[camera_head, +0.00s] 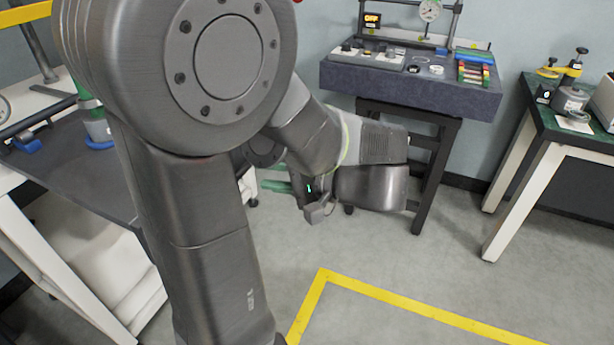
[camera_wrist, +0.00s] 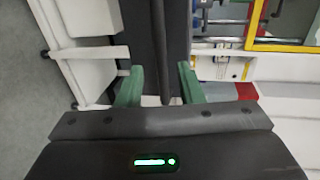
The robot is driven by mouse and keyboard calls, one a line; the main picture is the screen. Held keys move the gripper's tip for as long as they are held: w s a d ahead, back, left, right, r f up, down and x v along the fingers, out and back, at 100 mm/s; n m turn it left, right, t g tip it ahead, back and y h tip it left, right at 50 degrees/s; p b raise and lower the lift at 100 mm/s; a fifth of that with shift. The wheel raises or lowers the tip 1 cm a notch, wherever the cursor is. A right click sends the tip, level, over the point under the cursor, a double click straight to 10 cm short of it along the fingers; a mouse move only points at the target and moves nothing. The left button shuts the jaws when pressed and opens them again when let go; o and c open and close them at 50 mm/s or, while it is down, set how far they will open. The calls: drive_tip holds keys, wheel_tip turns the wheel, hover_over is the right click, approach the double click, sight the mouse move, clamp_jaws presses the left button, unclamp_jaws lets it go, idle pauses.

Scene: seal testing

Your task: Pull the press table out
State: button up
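My gripper (camera_head: 268,177) points left in the head view, near the edge of the dark-topped table (camera_head: 112,190). In the wrist view its two green fingers (camera_wrist: 158,78) stand apart, with a clear gap between them. A dark slab (camera_wrist: 138,22) lies ahead of the fingers, with a narrow dark bar (camera_wrist: 159,50) along it that ends between them. I cannot tell whether the fingers touch either one. I cannot tell for sure which part is the press table. My arm hides much of the left side in the head view.
A dark bench (camera_head: 400,88) with a dial gauge stands at the back. A green-topped table (camera_head: 546,128) stands on the right. Yellow floor tape (camera_head: 400,305) marks the open floor in front. The wrist view shows a yellow frame (camera_wrist: 283,46) on the right and white framework (camera_wrist: 88,53) on the left.

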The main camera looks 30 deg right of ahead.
drive_tip(key=v, duration=0.7)
drive_tip(key=shift+s+d+p, duration=0.2)
drive_tip(key=shift+s+p, duration=0.1)
drive_tip(key=shift+p, duration=0.1)
